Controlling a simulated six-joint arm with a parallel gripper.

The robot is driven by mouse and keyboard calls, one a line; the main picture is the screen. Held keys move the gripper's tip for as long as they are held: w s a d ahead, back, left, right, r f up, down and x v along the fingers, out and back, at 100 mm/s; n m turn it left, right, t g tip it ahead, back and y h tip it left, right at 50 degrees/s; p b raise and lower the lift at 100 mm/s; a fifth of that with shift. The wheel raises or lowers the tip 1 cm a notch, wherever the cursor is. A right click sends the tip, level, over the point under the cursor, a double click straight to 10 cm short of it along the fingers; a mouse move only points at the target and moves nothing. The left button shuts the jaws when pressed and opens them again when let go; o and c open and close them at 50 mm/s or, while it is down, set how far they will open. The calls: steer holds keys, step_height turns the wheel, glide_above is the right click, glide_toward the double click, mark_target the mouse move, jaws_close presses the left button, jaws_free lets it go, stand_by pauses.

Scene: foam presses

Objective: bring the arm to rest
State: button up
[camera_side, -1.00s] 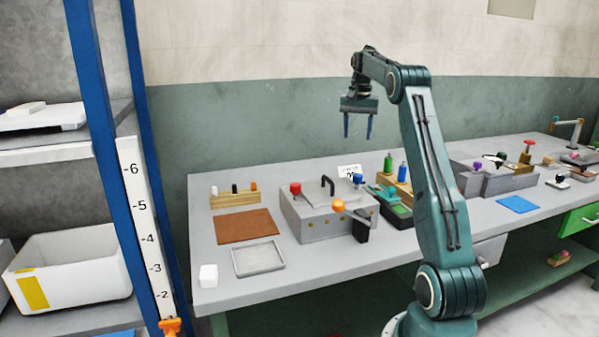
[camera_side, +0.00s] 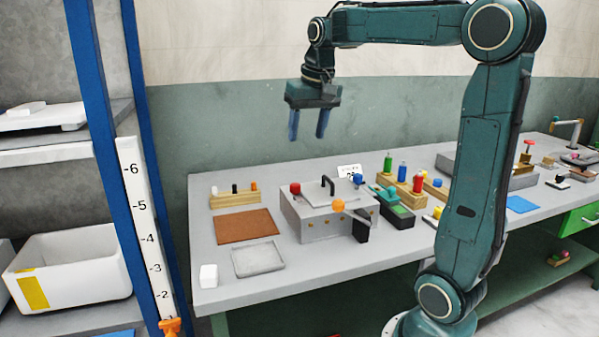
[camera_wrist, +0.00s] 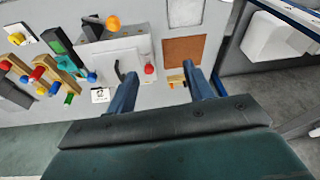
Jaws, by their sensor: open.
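My gripper (camera_side: 308,124) hangs in the air high above the back of the grey workbench (camera_side: 215,287), fingers pointing down. Its two blue fingers are apart with nothing between them. In the wrist view my gripper (camera_wrist: 160,88) also shows open and empty, with the bench below it. No object is touching the fingers.
The bench carries a grey press box (camera_side: 318,226) with coloured knobs, a brown mat (camera_side: 245,226), a shallow grey tray (camera_side: 258,260), a white cube (camera_side: 208,275) and a wooden block with pegs (camera_side: 235,200). A blue-framed shelf (camera_side: 92,70) stands at left. Air around my gripper is clear.

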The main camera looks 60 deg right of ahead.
steer(key=s+a+f+n+t, duration=0.1)
steer(key=s+a+f+n, duration=0.2)
steer(key=s+a, duration=0.4)
steer(key=s+a+f+n+t+y, duration=0.1)
steer(key=s+a+f+n, duration=0.3)
steer(key=a, duration=0.7)
steer(key=s+f+t, duration=0.1)
steer(key=s+f, duration=0.1)
steer(key=s, duration=0.1)
steer(key=shift+s+n, duration=0.3)
steer(key=shift+s, duration=0.05)
